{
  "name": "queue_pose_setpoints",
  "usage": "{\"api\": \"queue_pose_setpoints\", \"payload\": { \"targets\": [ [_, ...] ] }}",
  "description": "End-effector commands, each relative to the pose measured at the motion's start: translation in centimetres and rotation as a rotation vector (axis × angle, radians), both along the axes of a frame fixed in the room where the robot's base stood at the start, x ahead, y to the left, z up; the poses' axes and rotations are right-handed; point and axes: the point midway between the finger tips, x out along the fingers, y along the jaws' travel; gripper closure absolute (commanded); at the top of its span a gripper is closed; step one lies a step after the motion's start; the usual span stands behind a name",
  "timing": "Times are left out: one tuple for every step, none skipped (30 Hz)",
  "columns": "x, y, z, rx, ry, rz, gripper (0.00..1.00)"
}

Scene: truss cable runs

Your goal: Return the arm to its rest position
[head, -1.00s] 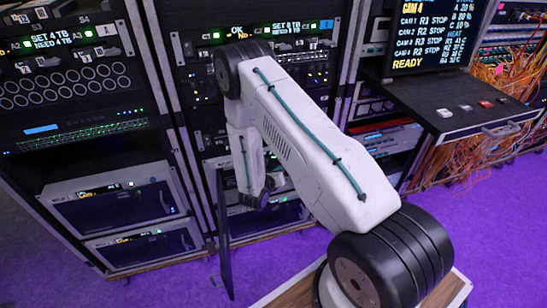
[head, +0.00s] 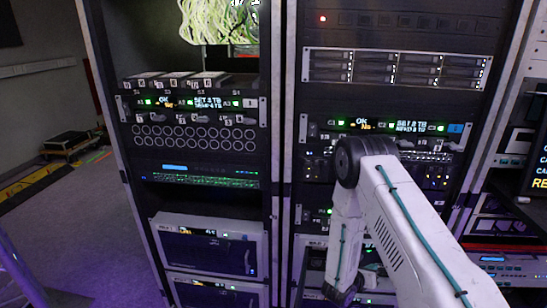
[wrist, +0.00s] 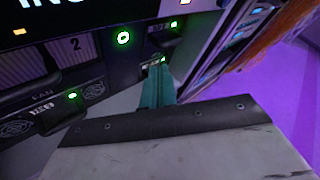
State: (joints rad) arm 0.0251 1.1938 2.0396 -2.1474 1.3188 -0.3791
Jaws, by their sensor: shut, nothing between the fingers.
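My white arm (head: 405,220), with a teal cable along it, crosses the lower right of the head view in front of the middle rack. It bends down at a black joint, and its far end shows low, near the bottom edge. In the wrist view, the teal fingers of my gripper (wrist: 153,78) are together, with nothing seen between them. They point toward a dark rack front with green lights (wrist: 123,37). I cannot tell how far the fingertips are from it.
A left rack (head: 195,140) and a middle rack (head: 390,70) hold panels and drive units. A right rack stands close beside the arm. Open grey floor (head: 60,210) lies at the left; purple floor shows in the wrist view (wrist: 265,100).

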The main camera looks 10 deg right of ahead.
Motion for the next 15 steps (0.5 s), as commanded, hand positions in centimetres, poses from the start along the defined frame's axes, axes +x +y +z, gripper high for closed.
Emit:
{"api": "queue_pose_setpoints", "payload": {
  "targets": [
    [-0.6,-0.3,0.0,0.005,-0.008,-0.033,1.0],
    [-1.1,-0.5,0.0,0.008,-0.011,-0.058,1.0],
    [-2.1,-0.8,-0.1,0.011,-0.014,-0.099,1.0],
    [-3.0,-1.1,-0.1,0.013,-0.016,-0.137,1.0],
    [-3.9,-1.4,0.0,0.013,-0.018,-0.177,1.0],
    [-5.0,-1.7,0.6,0.015,-0.033,-0.235,1.0],
    [-5.6,-2.0,1.4,0.016,-0.051,-0.281,1.0],
    [-6.3,-2.2,2.2,0.017,-0.068,-0.33,1.0],
    [-7.1,-2.5,3.5,0.019,-0.098,-0.396,1.0],
    [-7.7,-2.6,4.6,0.021,-0.122,-0.444,1.0],
    [-8.3,-2.7,5.6,0.025,-0.145,-0.49,1.0],
    [-9.0,-2.8,7.0,0.029,-0.177,-0.549,1.0],
    [-9.5,-2.8,8.0,0.032,-0.203,-0.595,1.0],
    [-10.0,-2.7,9.1,0.038,-0.228,-0.638,1.0],
    [-10.7,-2.6,10.6,0.044,-0.265,-0.699,1.0]
  ]
}}
